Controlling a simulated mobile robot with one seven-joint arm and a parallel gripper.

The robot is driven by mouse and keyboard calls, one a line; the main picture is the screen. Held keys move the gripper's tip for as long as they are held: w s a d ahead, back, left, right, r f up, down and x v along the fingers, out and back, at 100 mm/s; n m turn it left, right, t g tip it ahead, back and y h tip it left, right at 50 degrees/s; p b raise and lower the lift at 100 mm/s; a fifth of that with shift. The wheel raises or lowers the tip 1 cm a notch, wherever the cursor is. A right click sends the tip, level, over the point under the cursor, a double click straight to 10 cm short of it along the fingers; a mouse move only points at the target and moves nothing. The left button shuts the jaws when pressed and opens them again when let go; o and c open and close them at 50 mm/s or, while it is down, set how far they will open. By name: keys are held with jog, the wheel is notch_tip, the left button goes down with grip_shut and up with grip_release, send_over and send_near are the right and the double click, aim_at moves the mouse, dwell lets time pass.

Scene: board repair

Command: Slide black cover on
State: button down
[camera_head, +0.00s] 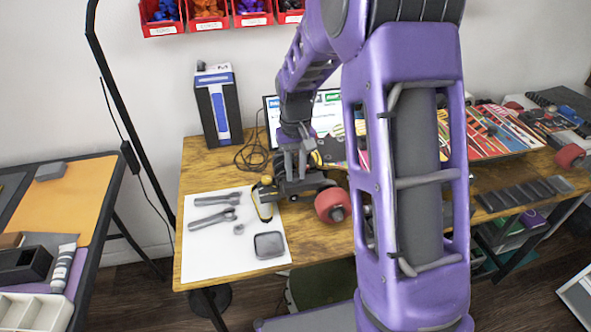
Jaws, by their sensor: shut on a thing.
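My gripper (292,170) points down at the near end of a skateboard that lies on the wooden table. It is shut on a dark piece (296,186), which looks like the black cover, though its outline merges with the dark parts around it. The piece is at the board's dark underside hardware, beside a red wheel (332,205). I cannot tell how far the cover sits over that hardware. My arm hides the middle of the board. Its brightly patterned deck (490,132) shows to the right of my arm.
A white sheet (215,262) on the table's left holds grey wrenches (212,217), a rounded dark square part (269,245) and a yellow-black tool (262,205). A blue-black box (218,105) and a screen (272,104) stand behind. Several dark flat pieces (525,192) lie at right.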

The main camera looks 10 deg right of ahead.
jog(key=shift+f, duration=0.15)
dwell(0.3)
jog(key=shift+f, duration=0.3)
jog(key=shift+f, duration=0.15)
dwell(1.2)
jog(key=c, duration=0.6)
grip_release()
jog(key=shift+c, duration=0.2)
jog(key=shift+c, duration=1)
jog(key=shift+r+p, duration=2.75)
jog(key=shift+r, duration=1.05)
